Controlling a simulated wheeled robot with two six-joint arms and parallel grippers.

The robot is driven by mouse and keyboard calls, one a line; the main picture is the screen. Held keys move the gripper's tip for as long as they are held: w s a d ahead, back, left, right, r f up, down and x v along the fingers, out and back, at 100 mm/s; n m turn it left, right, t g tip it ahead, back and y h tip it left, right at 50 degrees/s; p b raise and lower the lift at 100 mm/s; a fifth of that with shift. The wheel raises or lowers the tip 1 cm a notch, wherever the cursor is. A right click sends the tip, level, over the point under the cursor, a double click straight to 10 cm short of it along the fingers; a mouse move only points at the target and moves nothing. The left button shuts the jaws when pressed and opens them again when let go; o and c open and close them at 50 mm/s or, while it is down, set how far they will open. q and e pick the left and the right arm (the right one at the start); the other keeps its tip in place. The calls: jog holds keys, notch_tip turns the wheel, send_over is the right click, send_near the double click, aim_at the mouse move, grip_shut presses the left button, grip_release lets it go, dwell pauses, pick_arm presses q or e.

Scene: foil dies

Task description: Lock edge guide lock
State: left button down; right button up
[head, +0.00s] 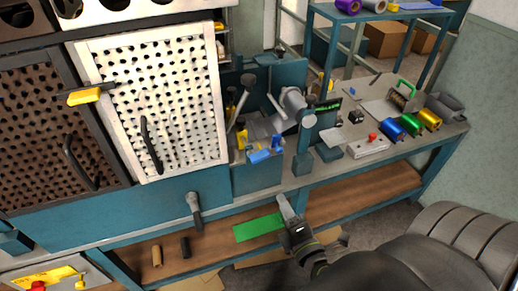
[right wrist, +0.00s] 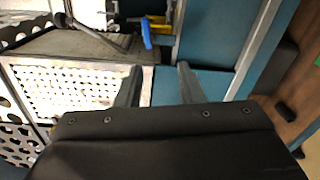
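Blue levers (head: 277,143) sit with yellow parts (head: 242,140) on the machine at the centre of the head view. A lower blue piece (head: 260,156) is beside them. I cannot tell which of these is the edge guide lock. A blue lever (right wrist: 147,33) and a yellow part (right wrist: 158,20) also show in the right wrist view, beyond the fingers. My right gripper (head: 284,203) is in front of the bench edge, below and apart from the levers. In the right wrist view its fingers (right wrist: 158,80) are apart with nothing between them. My left gripper is not in view.
A white perforated guard door (head: 185,100) stands left of the levers. A grey lever with a dark grip (head: 193,203) hangs at the bench front. Blue, green and gold foil rolls (head: 411,124) and a control box with a red button (head: 367,147) lie on the right bench.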

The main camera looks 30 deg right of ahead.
notch_tip(320, 180, up, 2)
jog(key=p, duration=0.4)
send_near(263, 159)
jog(key=p+x, duration=0.3)
jog(key=x, duration=0.8)
jog(key=shift+w+d, duration=0.1)
grip_shut()
